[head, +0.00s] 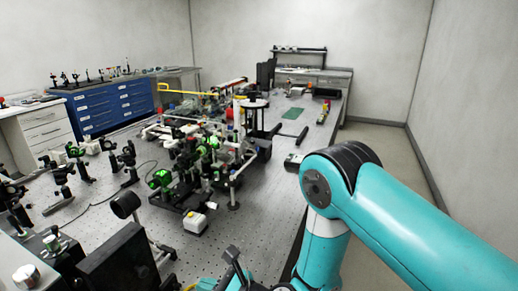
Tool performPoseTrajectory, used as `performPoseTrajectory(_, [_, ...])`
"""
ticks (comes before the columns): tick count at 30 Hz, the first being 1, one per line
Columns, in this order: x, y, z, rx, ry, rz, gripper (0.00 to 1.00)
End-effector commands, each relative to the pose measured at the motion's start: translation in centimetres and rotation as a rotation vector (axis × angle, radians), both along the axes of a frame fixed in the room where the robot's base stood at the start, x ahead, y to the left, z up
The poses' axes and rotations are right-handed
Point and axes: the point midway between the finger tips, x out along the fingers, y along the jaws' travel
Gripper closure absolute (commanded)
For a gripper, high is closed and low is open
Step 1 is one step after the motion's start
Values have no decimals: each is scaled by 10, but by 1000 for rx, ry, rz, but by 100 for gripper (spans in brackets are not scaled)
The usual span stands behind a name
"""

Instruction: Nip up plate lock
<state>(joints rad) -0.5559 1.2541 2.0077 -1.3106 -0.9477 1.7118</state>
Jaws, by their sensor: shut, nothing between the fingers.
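I cannot pick out the plate lock for certain in the head view; it is too small or hidden among the parts on the bench. My gripper (233,256) shows only in part at the bottom edge, low over the near end of the bench. It is shut and empty, well short of the round plate. The rest of it is cut off by the frame.
A dense cluster of optical mounts (200,150) fills the bench middle. Black posts and mounts (125,160) stand at the left. A dark box (122,262) is at the near left. A small grey box (293,162) lies near the right edge. Bare bench lies right of the cluster.

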Motion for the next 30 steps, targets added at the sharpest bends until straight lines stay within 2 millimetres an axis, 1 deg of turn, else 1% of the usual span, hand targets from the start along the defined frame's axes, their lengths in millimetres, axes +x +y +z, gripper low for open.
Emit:
performPoseTrajectory(14, [-3, 3, -9, 2, -2, 8, 100])
performPoseTrajectory(30, [-18, -3, -4, 0, 0, 2, 100])
